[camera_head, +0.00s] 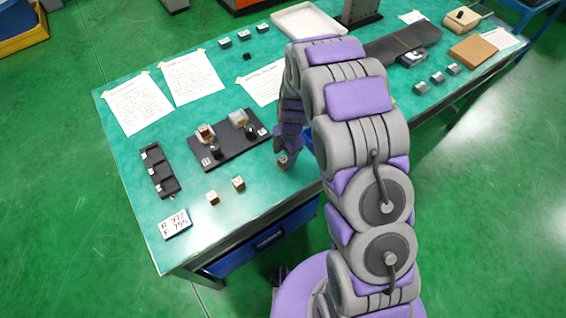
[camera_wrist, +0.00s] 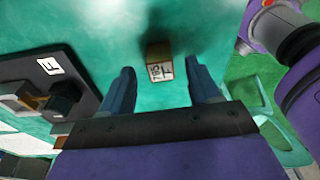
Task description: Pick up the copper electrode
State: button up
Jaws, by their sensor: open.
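A small copper-coloured electrode block (camera_wrist: 158,62) with a white label, reading something like F 795, stands on the green bench. In the wrist view it lies just ahead of and between the fingertips of my gripper (camera_wrist: 162,78). The two dark fingers are apart and nothing is held. In the head view the same block (camera_head: 283,161) is directly below my gripper (camera_head: 285,145), whose fingers are partly hidden by the arm. Two similar light-topped blocks stand to the left, one block (camera_head: 212,198) and another block (camera_head: 238,184).
A black fixture plate (camera_head: 228,147) with copper-coloured parts is left of my gripper, and shows in the wrist view (camera_wrist: 88,95). A black three-slot tray (camera_head: 161,172) and a number card (camera_head: 175,224) lie farther left. Papers, a white tray (camera_head: 306,20) and small blocks are behind.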

notch_tip(320, 180, down, 2)
jog(key=shift+s+a+f, duration=0.1)
grip_shut()
dwell(0.6)
